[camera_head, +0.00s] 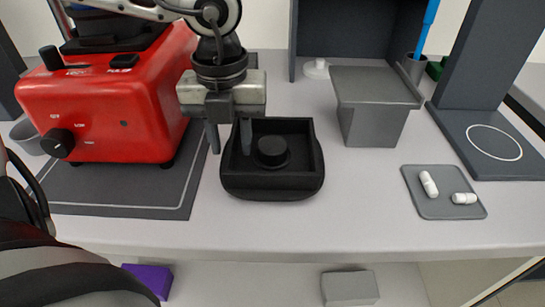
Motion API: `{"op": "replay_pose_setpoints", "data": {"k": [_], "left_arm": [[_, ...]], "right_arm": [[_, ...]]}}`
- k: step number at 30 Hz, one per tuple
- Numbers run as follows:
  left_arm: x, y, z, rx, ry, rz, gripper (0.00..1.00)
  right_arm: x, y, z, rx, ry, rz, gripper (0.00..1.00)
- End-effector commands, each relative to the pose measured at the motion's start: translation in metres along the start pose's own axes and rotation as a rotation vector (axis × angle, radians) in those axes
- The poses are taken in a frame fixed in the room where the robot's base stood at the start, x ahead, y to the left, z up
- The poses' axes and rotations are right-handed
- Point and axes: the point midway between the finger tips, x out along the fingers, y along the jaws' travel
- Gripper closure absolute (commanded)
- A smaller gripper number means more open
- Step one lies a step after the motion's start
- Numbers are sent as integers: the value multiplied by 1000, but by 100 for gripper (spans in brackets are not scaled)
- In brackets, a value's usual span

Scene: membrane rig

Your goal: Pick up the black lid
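The black lid (273,187) appears to be the squarish black piece with a raised rim and a round knob at its centre. It rests on the light table in the middle of the head view. My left gripper (229,140) is over the lid's left side, pointing down. Its two fingers are apart and nothing is between them that I can make out. One finger is left of the lid's left wall and the other overlaps the lid's back left part in the picture. Whether either touches the lid is unclear. My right gripper is not in view.
A red machine (110,115) with a black knob stands on a dark mat (120,200) to the left. A grey bin (372,120) stands behind right. A grey tray (445,205) with two white capsules lies at right. The table front between lid and tray is clear.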

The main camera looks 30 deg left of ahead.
Motion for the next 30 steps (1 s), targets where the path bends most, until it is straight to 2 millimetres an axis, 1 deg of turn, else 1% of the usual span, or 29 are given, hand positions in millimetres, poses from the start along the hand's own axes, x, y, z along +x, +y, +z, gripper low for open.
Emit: {"op": "replay_pose_setpoints", "data": {"k": [9, 17, 18, 20, 21, 30], "left_arm": [[2, 0, 0, 0, -1, 0, 67], [2, 0, 0, 0, 0, 0, 67], [2, 0, 0, 0, 0, 0, 73], [2, 0, 0, 0, 0, 0, 90], [2, 0, 0, 0, 0, 0, 100], [1, 0, 0, 0, -1, -1, 100]], "right_arm": [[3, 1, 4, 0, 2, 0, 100], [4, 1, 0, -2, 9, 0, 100], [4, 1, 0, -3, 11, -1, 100], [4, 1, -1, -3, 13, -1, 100], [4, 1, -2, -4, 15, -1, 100], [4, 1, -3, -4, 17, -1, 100]]}}
